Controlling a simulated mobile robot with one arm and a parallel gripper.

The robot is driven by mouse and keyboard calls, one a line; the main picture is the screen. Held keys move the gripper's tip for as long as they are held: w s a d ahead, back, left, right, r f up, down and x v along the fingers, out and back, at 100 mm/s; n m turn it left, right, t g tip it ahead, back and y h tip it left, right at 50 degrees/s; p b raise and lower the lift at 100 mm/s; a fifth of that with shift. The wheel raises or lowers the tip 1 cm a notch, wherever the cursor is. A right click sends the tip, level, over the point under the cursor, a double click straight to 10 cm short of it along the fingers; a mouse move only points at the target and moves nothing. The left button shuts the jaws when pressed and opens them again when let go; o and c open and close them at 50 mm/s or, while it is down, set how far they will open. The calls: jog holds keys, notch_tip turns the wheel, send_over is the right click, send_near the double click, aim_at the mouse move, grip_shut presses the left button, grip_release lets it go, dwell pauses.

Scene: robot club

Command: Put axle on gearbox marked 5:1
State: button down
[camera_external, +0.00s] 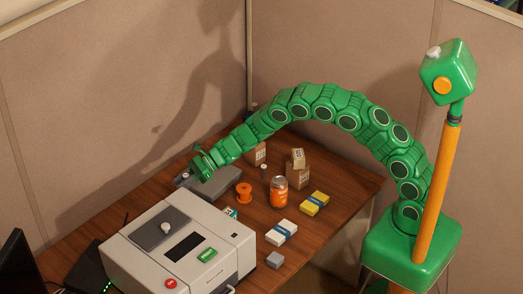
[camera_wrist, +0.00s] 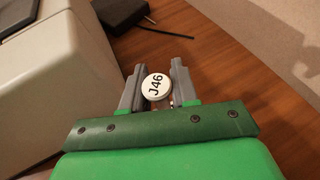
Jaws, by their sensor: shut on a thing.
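My gripper (camera_external: 186,180) is at the far left part of the table, low beside a grey box (camera_external: 220,183). In the wrist view my gripper (camera_wrist: 153,72) is shut on a small item with a round white top marked "J46" (camera_wrist: 155,87). Its lower part is hidden, and I cannot tell whether it is the axle. No 5:1 marking is readable. Tan labelled boxes stand further back: one alone (camera_external: 258,154), and a smaller one (camera_external: 298,158) on top of another (camera_external: 298,178). I cannot tell whether any is the gearbox.
A large white machine (camera_external: 150,235) fills the front left. An orange spool (camera_external: 244,193), an orange can (camera_external: 279,192), a small white-topped item (camera_external: 263,171), a yellow pack (camera_external: 315,203), a white pack (camera_external: 281,232) and a grey block (camera_external: 275,260) stand on the table.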

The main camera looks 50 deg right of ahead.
jog(key=shift+w+a+f, duration=0.15)
jog(key=shift+w+f, duration=0.1)
jog(key=shift+f, duration=1.5)
jog(key=shift+f, duration=0.15)
jog(key=c, duration=0.9)
grip_release()
jog(key=shift+o, duration=0.2)
jog(key=shift+d+r, duration=0.2)
jog(key=shift+r, duration=0.05)
jog(key=v, duration=1.1)
jog(key=shift+s+d, duration=0.25)
jog(key=shift+d, duration=0.05)
